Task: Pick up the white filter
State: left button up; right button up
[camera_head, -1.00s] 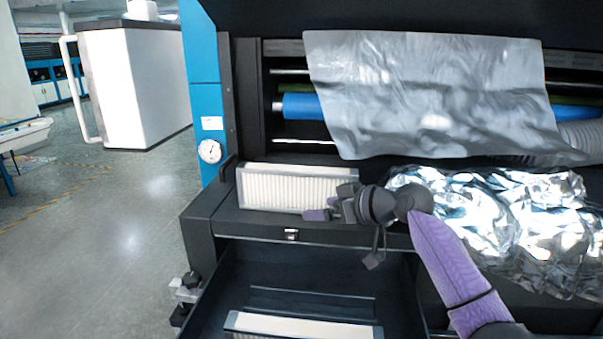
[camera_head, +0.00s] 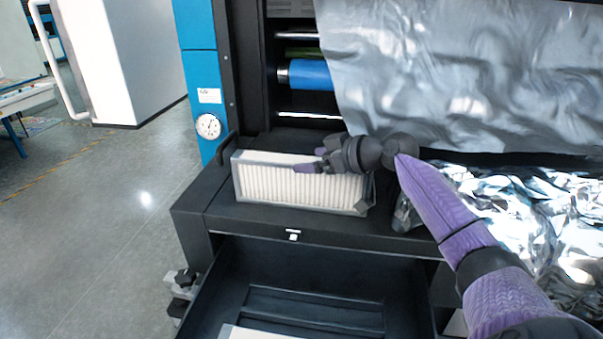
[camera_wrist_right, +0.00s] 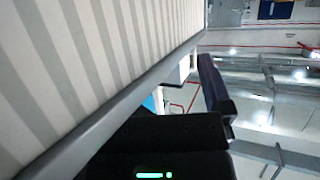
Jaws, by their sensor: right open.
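A white pleated filter (camera_head: 262,185) with a grey frame stands on the dark ledge of the machine, its ribbed face toward me. It also fills the left of the right wrist view (camera_wrist_right: 85,65), very close. My right gripper (camera_head: 313,160) is open at the filter's upper edge, right of its middle. One purple-tipped finger overlaps the front face and the other shows just above the top edge. In the wrist view one finger shows beyond the filter's frame. Contact cannot be told. My left gripper is not in view.
An open black drawer (camera_head: 215,285) is below the ledge, with another pale filter (camera_head: 255,333) partly visible in it. Crumpled silver foil (camera_head: 525,205) lies right of the filter. A silver sheet (camera_head: 440,75) hangs behind. A black handle (camera_head: 226,147) stands by the filter's left end.

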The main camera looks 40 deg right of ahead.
jog(key=shift+x, duration=0.85)
jog(key=shift+s, duration=0.1)
jog(key=shift+c, duration=0.3)
jog(key=shift+a+f, duration=0.1)
grip_shut()
